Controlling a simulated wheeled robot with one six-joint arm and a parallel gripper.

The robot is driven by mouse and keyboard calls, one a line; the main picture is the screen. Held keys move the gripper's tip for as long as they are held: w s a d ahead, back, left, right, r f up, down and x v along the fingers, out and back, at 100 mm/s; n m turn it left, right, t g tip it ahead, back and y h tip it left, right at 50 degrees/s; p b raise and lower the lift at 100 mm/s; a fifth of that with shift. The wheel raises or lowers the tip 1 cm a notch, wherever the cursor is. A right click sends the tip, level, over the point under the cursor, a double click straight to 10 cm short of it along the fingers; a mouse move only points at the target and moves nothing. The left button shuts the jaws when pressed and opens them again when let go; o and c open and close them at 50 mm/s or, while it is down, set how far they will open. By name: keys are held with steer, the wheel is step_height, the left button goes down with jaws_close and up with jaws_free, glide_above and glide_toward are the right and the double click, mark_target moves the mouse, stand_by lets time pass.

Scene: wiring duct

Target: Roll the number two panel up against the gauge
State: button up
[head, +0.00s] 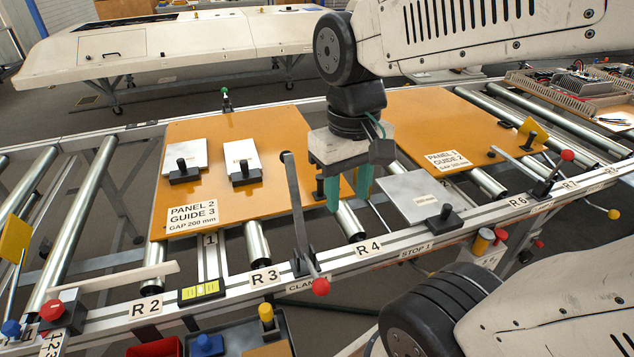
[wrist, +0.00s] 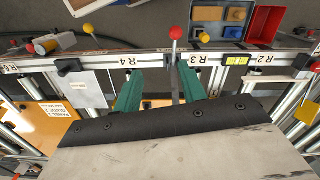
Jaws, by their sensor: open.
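The number two panel (head: 245,135) is an orange board on the rollers at left centre in the head view, labelled PANEL 2, GUIDE 3, GAP 200 mm. The gauge (head: 408,195) is a grey plate with a black knob, lying right of the panel; its small label seems to read 200 mm. A gap with a roller shows between the panel's right edge and the gauge. The gauge also shows in the wrist view (wrist: 87,90). My gripper (head: 348,190) is open and empty, green fingers pointing down near the panel's right edge. It partly hides that edge.
Panel 1 (head: 430,125) lies right of the gauge. Two more plates with black knobs, one left (head: 186,152) and one right (head: 243,155), rest on panel 2. A clamp lever (head: 297,205) with a red ball (head: 320,287) stands at the front rail. Bare rollers (head: 85,215) lie left.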

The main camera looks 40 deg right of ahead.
steer(key=w+d+f+m+g, duration=0.1)
steer(key=w+d+f, duration=0.2)
steer(key=w, duration=0.3)
steer(key=w+d+f+m+g, duration=0.1)
steer(key=w+d+f, duration=0.15)
steer(key=w, duration=0.35)
steer(key=m+t, duration=0.2)
steer(key=m, duration=0.1)
glide_toward(320, 195)
steer(key=shift+w+d+r, duration=0.15)
steer(key=shift+d, duration=0.2)
steer(key=shift+w+f, duration=0.2)
steer(key=shift+f, duration=0.05)
step_height(320, 195, down, 7)
steer(key=shift+r, duration=0.1)
steer(key=shift+c, duration=0.3)
jaws_close()
